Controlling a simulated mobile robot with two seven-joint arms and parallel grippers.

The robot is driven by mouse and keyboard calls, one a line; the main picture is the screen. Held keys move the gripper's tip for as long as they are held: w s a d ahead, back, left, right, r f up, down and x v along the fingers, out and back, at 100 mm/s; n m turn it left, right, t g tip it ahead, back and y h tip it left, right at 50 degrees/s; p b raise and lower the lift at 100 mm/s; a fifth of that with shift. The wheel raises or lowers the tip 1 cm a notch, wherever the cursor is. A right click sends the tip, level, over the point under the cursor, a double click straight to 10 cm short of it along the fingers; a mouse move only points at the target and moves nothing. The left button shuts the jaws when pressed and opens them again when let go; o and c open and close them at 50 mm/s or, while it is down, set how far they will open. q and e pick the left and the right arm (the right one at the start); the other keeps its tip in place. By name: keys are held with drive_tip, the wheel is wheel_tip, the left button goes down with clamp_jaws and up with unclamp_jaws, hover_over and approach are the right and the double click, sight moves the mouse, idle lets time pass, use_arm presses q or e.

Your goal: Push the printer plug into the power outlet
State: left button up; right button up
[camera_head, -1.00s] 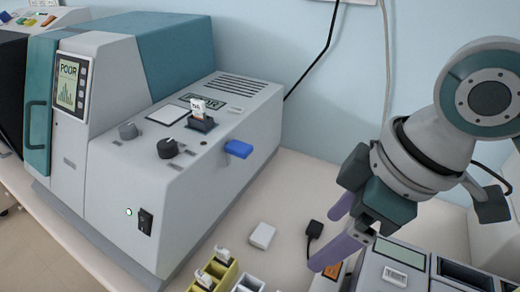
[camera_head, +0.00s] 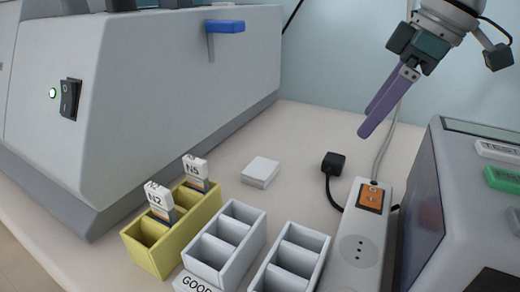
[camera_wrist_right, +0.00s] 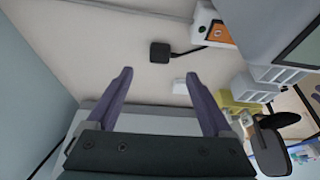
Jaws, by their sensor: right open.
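The black plug (camera_head: 333,163) lies on the bench with its cord curving down beside the power strip. It also shows in the right wrist view (camera_wrist_right: 160,52), ahead of the open fingers. The white power strip (camera_head: 363,240) has an orange switch (camera_head: 371,197) and a visible socket (camera_head: 357,246) that looks empty. My right gripper (camera_head: 369,122) is above and to the right of the plug, apart from it. In the right wrist view its purple fingers (camera_wrist_right: 160,88) are spread with nothing between them. My left gripper is not in view.
A yellow slide rack (camera_head: 150,250) holds slides marked N2 and N5. Pale racks (camera_head: 205,262) stand to its right. A white block (camera_head: 261,172) lies left of the plug. A grey machine (camera_head: 190,80) stands left, and a dark-sided device (camera_head: 425,200) stands right of the strip.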

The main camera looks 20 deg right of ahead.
drive_tip(key=shift+d, duration=0.15)
drive_tip(key=shift+w+f, duration=0.1)
hover_over(336, 158)
drive_tip(key=s+d, duration=0.2)
drive_tip(key=shift+a+f, duration=0.1)
drive_tip(key=shift+f, duration=2)
drive_tip(key=shift+b+x, duration=0.6)
drive_tip(key=shift+x, duration=2)
drive_tip(key=shift+w+a, duration=0.1)
drive_tip(key=shift+a, duration=0.1)
clamp_jaws()
